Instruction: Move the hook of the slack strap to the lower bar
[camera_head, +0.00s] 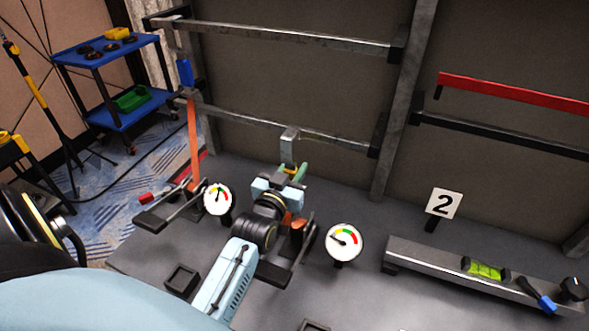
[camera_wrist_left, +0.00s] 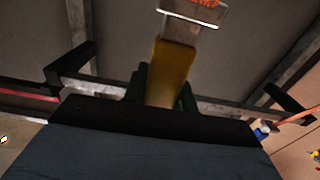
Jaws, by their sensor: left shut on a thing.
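My left gripper (camera_head: 293,172) is shut on the yellow handle of a grey metal hook (camera_head: 289,138). The hook is at the lower bar (camera_head: 240,119); I cannot tell whether it is around the bar or only in front of it. In the left wrist view the yellow handle (camera_wrist_left: 171,72) is between my green fingers (camera_wrist_left: 164,88), with the grey hook (camera_wrist_left: 190,28) beyond. The slack strap (camera_head: 289,219) shows only as a bit of orange behind my arm. The upper bar (camera_head: 280,34) runs above. My right gripper is not in view.
A taut orange strap (camera_head: 194,145) with a blue hook (camera_head: 184,72) stands at the left. Two dial gauges (camera_head: 218,199) (camera_head: 343,242) flank my wrist. A red bar (camera_head: 510,92), a number 2 sign (camera_head: 443,204) and a level (camera_head: 485,270) are at the right.

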